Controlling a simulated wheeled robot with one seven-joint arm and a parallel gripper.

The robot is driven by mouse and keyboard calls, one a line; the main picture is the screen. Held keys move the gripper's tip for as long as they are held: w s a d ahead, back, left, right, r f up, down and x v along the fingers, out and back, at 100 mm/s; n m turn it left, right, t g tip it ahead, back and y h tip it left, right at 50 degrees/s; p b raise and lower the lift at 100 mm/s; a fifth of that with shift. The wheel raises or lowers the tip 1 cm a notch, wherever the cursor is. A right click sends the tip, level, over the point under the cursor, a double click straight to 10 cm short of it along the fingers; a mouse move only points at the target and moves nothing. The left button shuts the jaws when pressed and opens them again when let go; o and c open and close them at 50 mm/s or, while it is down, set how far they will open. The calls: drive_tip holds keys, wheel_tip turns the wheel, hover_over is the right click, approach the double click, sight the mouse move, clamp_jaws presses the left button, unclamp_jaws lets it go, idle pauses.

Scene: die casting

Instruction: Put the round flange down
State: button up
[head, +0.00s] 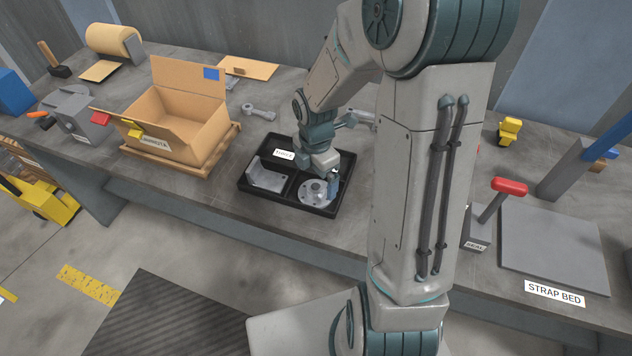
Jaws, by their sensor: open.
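The round flange (312,194) is a grey disc with a raised hub and holes. It lies in the right compartment of a black tray (243,183) on the workbench. My gripper (331,186) is open, pointing down at the flange's right side, close above or beside it. The arm and gripper hide part of the flange's far edge, and I cannot tell whether the fingers touch it. A grey angled bracket (268,175) lies in the tray's left compartment.
An open cardboard box (190,140) stands on a pallet left of the tray. A grey rod-like part (258,111) lies behind the tray. A strap bed plate (555,245) and red-handled tool (508,187) are at right. Bare bench (215,195) lies left of the tray.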

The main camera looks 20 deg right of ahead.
sight(316, 186)
wheel_tip(316, 186, up, 6)
drive_tip(key=s+r+m+t, duration=0.1)
drive_tip(key=s+r+m, duration=0.4)
drive_tip(key=m, duration=0.6)
drive_tip(key=s+r+m+t, duration=0.2)
drive_tip(key=s+r+m, duration=0.3)
drive_tip(key=s+m, duration=0.4)
drive_tip(key=shift+s+r+m, duration=0.15)
drive_tip(key=shift+r+m, duration=0.25)
drive_tip(key=shift+m, duration=0.6)
